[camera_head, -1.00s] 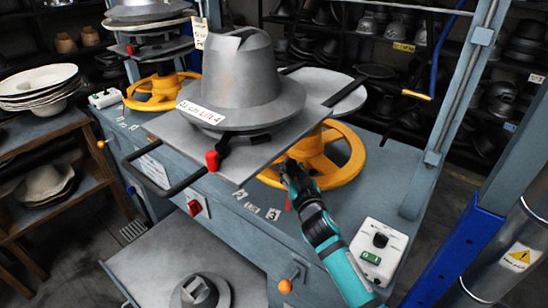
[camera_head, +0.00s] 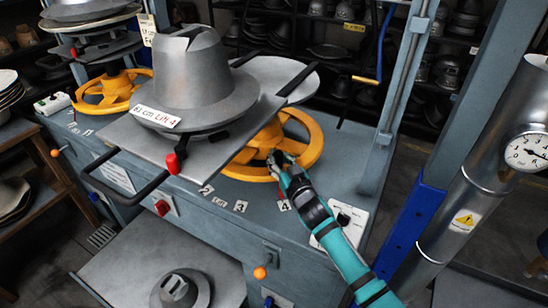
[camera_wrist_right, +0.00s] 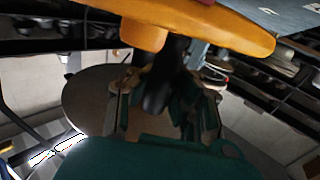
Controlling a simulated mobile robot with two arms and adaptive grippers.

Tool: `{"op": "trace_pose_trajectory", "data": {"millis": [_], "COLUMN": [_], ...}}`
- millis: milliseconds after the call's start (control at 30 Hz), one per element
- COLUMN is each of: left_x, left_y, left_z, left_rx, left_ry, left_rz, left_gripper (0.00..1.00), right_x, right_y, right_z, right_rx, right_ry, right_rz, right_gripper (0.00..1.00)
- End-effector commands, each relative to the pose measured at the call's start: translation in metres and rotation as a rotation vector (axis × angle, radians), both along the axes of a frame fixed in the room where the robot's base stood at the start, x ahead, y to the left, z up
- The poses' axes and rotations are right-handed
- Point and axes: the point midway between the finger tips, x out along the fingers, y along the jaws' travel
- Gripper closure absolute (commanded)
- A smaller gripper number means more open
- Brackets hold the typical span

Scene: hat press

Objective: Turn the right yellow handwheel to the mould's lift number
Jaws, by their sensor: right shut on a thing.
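The right yellow handwheel (camera_head: 313,148) lies flat on the blue-grey press bench, partly hidden under the mould's plate. The grey hat-shaped mould (camera_head: 190,75) carries a white label (camera_head: 157,117) reading 61 cm, Lift 4. Number plates 2 (camera_head: 207,189), 3 (camera_head: 241,206) and 4 (camera_head: 284,205) sit along the bench front. My right gripper (camera_head: 279,160) is shut on the wheel at its near side, behind plate 4. In the right wrist view its fingers (camera_wrist_right: 160,95) close on a dark part below the yellow rim (camera_wrist_right: 220,22). My left gripper is not seen.
Another yellow handwheel (camera_head: 110,92) is at left.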

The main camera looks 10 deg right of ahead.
Motion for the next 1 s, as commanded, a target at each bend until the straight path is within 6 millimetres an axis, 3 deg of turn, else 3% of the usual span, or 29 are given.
{"op": "trace_pose_trajectory", "data": {"millis": [33,133,167,200,433,767,1000], "left_x": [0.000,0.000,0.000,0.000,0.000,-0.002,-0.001], "left_y": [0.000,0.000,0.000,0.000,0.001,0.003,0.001], "left_z": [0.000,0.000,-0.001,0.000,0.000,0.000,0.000], "left_rx": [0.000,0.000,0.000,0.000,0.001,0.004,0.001], "left_ry": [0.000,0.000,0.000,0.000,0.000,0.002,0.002], "left_rz": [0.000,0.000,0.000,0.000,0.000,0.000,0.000], "left_gripper": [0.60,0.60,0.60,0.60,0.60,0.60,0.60], "right_x": [-0.002,-0.002,-0.002,-0.002,-0.002,-0.006,-0.044], "right_y": [-0.005,-0.005,-0.005,-0.005,-0.003,-0.003,-0.012], "right_z": [-0.011,-0.011,-0.011,-0.011,-0.008,-0.005,-0.007], "right_rx": [-0.011,-0.011,-0.012,-0.013,-0.009,-0.005,-0.006], "right_ry": [0.020,0.020,0.020,0.021,0.013,0.009,0.012], "right_rz": [-0.009,-0.010,-0.010,-0.010,-0.007,-0.004,-0.006], "right_gripper": [1.00,1.00,0.88,0.83,0.54,0.54,0.54]}}
